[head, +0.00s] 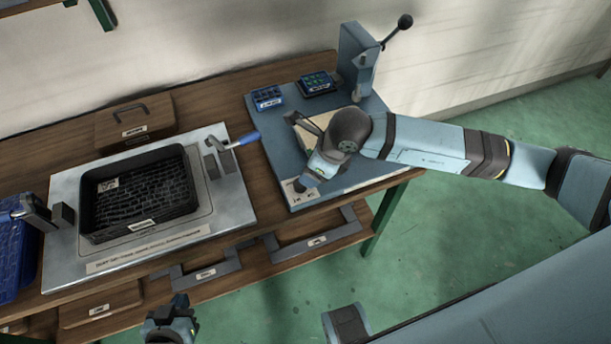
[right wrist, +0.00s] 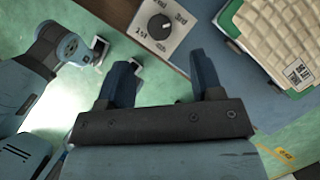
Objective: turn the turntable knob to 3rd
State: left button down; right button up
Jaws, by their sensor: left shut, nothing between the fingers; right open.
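The turntable knob (right wrist: 160,27) is a round black dial on a pale plate (right wrist: 181,38) marked 1st, 2nd, 3rd and 4th. I cannot tell surely which mark it points at. In the head view the plate (head: 306,198) lies at the front left corner of the blue-grey board, with the knob hidden by my right gripper (head: 304,184). In the right wrist view that gripper (right wrist: 162,72) is open and empty, its fingertips short of the knob and apart from it. My left gripper (head: 178,304) is shut and empty, low in front of the bench.
A black mesh tray (head: 142,228) sits on a metal panel to the left. Blue bins (head: 267,97) and a lever post (head: 357,60) stand at the back of the board. A beige keypad-like block (right wrist: 275,45) is beside the plate. Drawer handles (head: 318,240) jut out below.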

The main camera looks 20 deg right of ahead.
jog(key=v, duration=0.5)
jog(key=shift+d+r, duration=0.1)
jog(key=shift+r, duration=0.15)
